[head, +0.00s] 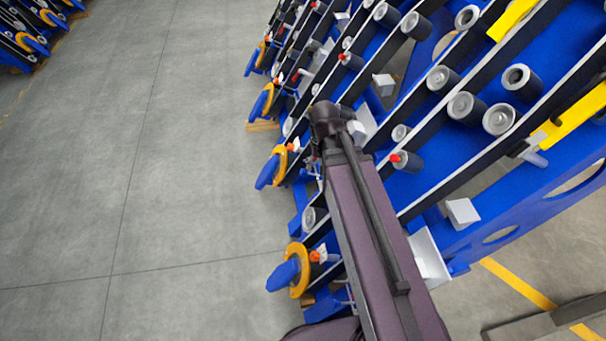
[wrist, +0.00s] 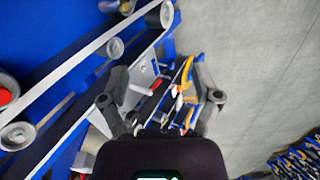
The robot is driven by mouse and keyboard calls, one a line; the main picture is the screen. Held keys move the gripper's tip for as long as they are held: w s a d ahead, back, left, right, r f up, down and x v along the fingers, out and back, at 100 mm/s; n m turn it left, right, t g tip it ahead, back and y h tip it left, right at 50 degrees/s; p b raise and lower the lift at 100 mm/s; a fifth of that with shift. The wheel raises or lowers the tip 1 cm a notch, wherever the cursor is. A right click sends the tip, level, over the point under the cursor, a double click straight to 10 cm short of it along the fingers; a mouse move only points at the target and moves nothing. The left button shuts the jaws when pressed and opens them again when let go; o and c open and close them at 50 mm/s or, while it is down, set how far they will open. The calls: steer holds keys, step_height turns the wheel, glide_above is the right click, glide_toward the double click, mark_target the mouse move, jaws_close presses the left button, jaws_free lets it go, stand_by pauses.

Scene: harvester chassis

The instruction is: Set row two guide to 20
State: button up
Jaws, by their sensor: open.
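In the head view, several row units end at the left in orange rings with blue discs: a near one (head: 299,271), a second one (head: 278,165) and others farther back. Small orange-red and white parts sit beside these rings. I cannot tell which part is the row two guide, and no scale or number is readable. In the wrist view my gripper (wrist: 162,92) is open and empty, its dark fingers spread apart. Between them, beyond the fingertips, an orange part (wrist: 186,72) shows with pale brackets. In the head view my arm hides most of the gripper.
Blue chassis plates and dark belts with grey rollers (head: 467,107) fill the right of the head view. Red-capped parts (head: 404,160) and white blocks (head: 462,213) stick out among them. Open grey floor (head: 130,160) lies to the left.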

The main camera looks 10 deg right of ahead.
mark_target(302, 170)
steer(key=w+f+m+b, duration=0.8)
steer(key=w+f+b, duration=0.5)
steer(key=w, duration=0.3)
steer(key=w+f+m+b, duration=0.8)
steer(key=w+f+b, duration=0.5)
steer(key=w, duration=0.3)
steer(key=shift+w+d+f+m, duration=0.15)
steer(key=shift+f+m, duration=0.15)
steer(key=shift+f, duration=0.45)
steer(key=shift+f+b, duration=0.1)
steer(key=shift+b, duration=0.25)
step_height(302, 170, down, 14)
steer(key=b, duration=1.3)
steer(key=shift+r, duration=0.25)
